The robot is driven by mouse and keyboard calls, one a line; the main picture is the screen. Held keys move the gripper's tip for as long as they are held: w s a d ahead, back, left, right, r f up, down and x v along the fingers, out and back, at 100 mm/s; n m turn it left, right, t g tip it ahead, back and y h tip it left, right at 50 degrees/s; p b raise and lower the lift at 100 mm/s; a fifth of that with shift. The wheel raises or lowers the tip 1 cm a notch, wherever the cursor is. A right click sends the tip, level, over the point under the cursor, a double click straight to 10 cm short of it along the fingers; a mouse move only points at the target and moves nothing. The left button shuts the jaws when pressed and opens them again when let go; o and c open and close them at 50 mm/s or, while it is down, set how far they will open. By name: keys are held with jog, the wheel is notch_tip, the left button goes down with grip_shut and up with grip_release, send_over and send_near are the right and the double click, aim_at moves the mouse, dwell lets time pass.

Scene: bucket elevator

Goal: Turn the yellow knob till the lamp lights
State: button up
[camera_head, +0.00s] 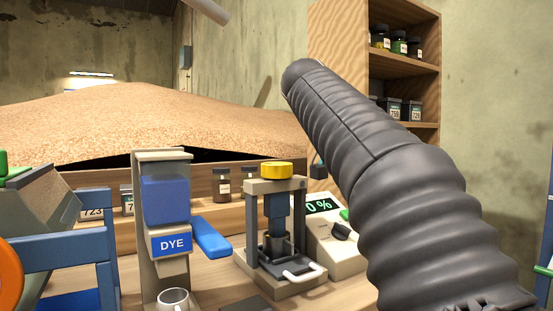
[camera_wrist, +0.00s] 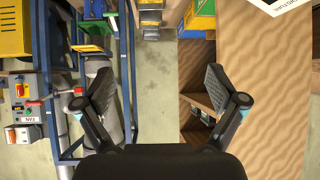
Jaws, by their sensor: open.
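A yellow round knob (camera_head: 277,170) sits on top of a small grey press-like stand in the head view, with a blue shaft and a metal cup below it. Beside the stand is a pale box with a green "0 %" display (camera_head: 322,206) and a black dial. I cannot pick out a lit lamp for certain. My gripper (camera_wrist: 158,84) is open and empty in the wrist view, its two dark fingers spread wide over floor and shelving. The yellow knob on the stand does not show in the wrist view, and the gripper's fingers do not show in the head view.
A blue DYE dispenser (camera_head: 167,200) with a blue lever stands left of the press, with a white mug (camera_head: 173,300) below it. My dark arm crosses the right side. In the wrist view, a switch panel (camera_wrist: 27,105) and blue frame stand left, a wooden surface (camera_wrist: 265,90) right.

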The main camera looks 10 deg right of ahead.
jog(key=s+d+f+n+y+p, duration=0.2)
jog(key=d+f+y, duration=0.3)
jog(key=d+f, duration=0.1)
jog(key=n+t+y, duration=0.5)
jog(key=n+y, duration=1)
jog(key=n, duration=0.6)
send_near(281, 164)
jog(key=shift+g, duration=0.3)
jog(key=x, duration=0.5)
jog(key=w+p+x, duration=0.1)
jog(key=x, duration=0.5)
jog(key=shift+d+r, duration=0.1)
jog(key=shift+r, duration=0.05)
jog(key=c, duration=1.2)
